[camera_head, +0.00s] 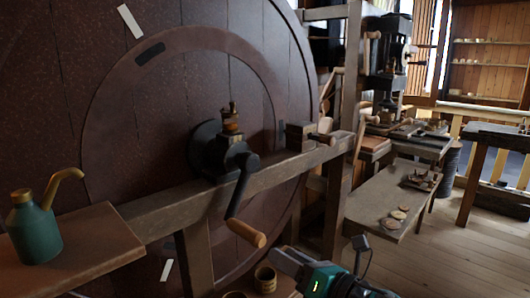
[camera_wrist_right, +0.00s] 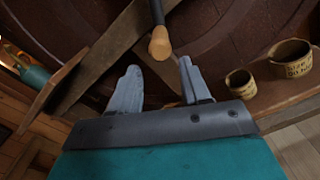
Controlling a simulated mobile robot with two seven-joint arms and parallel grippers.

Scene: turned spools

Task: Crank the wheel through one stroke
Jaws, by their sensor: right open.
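The large dark reddish-brown wheel (camera_head: 150,110) fills the left and middle of the head view. In front of it, a dark crank arm (camera_head: 239,186) hangs down from the hub (camera_head: 215,148) and ends in a pale wooden handle (camera_head: 246,233). My right gripper (camera_head: 278,253) is below and to the right of the handle, open and apart from it. In the right wrist view the handle (camera_wrist_right: 160,43) shows beyond the gap between the two grey fingertips (camera_wrist_right: 158,65), with nothing between them. My left gripper is not in view.
A wooden beam (camera_head: 275,177) crosses before the wheel. A green oil can (camera_head: 35,232) stands on a board (camera_head: 85,245) at left. Labelled cups (camera_head: 265,280) stand below the handle, also in the wrist view (camera_wrist_right: 290,60). A bench (camera_head: 375,207) with small discs lies right.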

